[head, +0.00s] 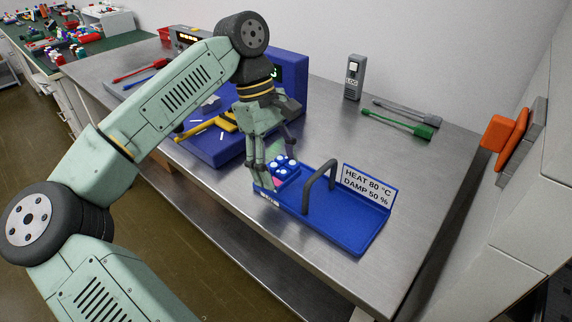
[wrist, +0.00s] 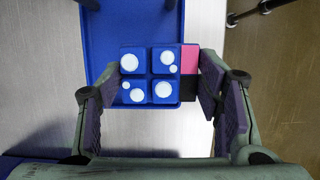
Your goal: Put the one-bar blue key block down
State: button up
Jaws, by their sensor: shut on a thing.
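My gripper (head: 272,158) is at the left end of the blue tray (head: 345,235), low over it. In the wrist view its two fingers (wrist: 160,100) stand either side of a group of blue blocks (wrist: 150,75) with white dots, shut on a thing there. A pink and black piece (wrist: 190,70) lies along the group's right side, beside the right finger. In the head view the blue, white-dotted tops (head: 284,166) show below the fingers. No bar mark is clear, so I cannot tell which blue block is the one-bar key block, nor whether it touches the tray.
The tray has a grey arched handle (head: 320,185) and a sign reading HEAT 80 °C, DAMP 50 % (head: 368,184). A blue machine (head: 200,145) with yellow parts stands to the left. The steel table (head: 440,150) is clear at right.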

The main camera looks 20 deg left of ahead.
aim_at(286, 169)
jog(key=shift+w+d, duration=0.25)
jog(key=shift+w, duration=0.8)
jog(key=f, duration=0.1)
jog(key=f+p, duration=0.1)
jog(key=f, duration=0.1)
jog(key=shift+w+d+f, duration=0.1)
jog(key=shift+w, duration=0.2)
jog(key=shift+f, duration=0.3)
jog(key=shift+f, duration=0.1)
jog(key=shift+f, duration=0.15)
jog(key=o, duration=1.3)
jog(key=shift+c, duration=0.2)
jog(key=shift+r, duration=0.2)
